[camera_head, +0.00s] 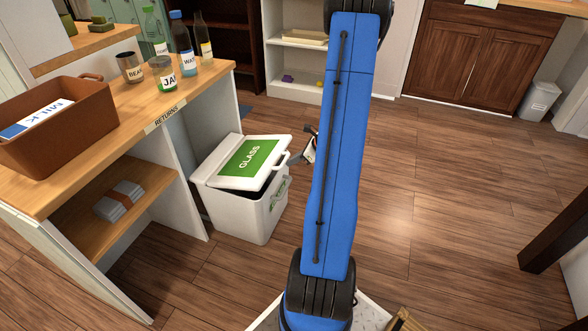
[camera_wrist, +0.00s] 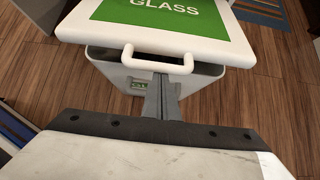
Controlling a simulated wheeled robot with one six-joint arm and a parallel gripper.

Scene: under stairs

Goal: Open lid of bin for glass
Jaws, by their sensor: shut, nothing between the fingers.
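The bin for glass (camera_head: 245,215) is a white box standing on the floor against the right side of the counter. Its white lid (camera_head: 216,169) carries a green GLASS label, and a dark gap shows between the lid's front edge and the box, so the lid is tilted slightly up. The lid's white loop handle (camera_wrist: 157,62) faces me in the wrist view. My gripper (camera_wrist: 162,82) is shut and empty, its fingertips at the underside of the handle and partly covered by it. I cannot tell if they touch. In the head view my arm hides most of the gripper.
The wooden counter (camera_head: 165,113) holds bottles, a can, a jar and a brown crate (camera_head: 75,130). A white shelf (camera_head: 296,62) stands behind, and a small grey bin (camera_head: 540,100) stands far right.

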